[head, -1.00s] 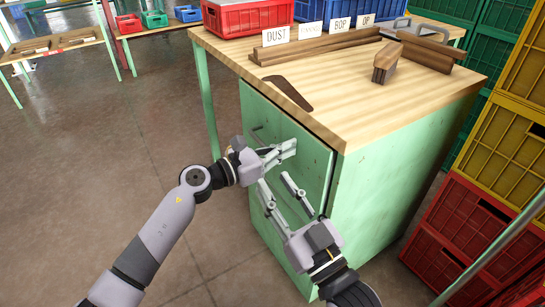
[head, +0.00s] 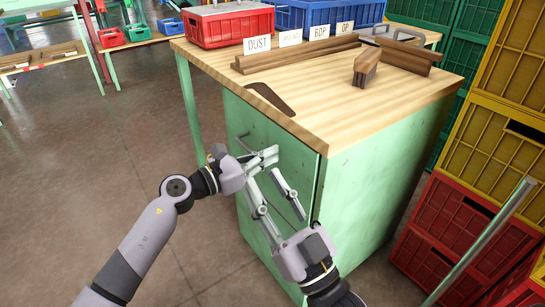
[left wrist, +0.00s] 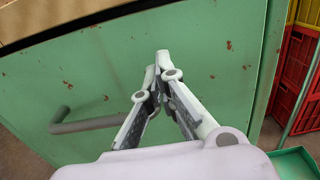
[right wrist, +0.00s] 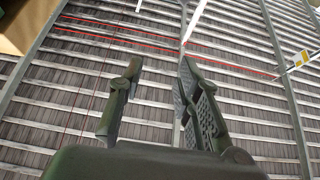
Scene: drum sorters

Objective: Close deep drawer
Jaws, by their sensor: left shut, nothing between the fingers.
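The green cabinet's front panel (head: 292,163), seemingly the deep drawer's front, sits beneath the wooden tabletop and looks about flush with the cabinet. In the left wrist view the panel (left wrist: 215,65) fills most of the picture, with a grey bar handle (left wrist: 88,124) at left. My left gripper (head: 268,157) is shut and empty in front of the panel's upper part, right of the handle. Its tips (left wrist: 161,62) meet against the panel's image; contact is unclear. My right gripper (head: 266,185) is open and empty, lower and in front of the panel. Its fingers (right wrist: 157,78) stand apart.
The tabletop (head: 330,98) carries a red crate (head: 229,27), label cards, wooden rails and a brown wedge (head: 271,99). Yellow (head: 497,140) and red (head: 455,223) crates stack at right. A green rim (left wrist: 293,162) shows low right. Floor at left is clear.

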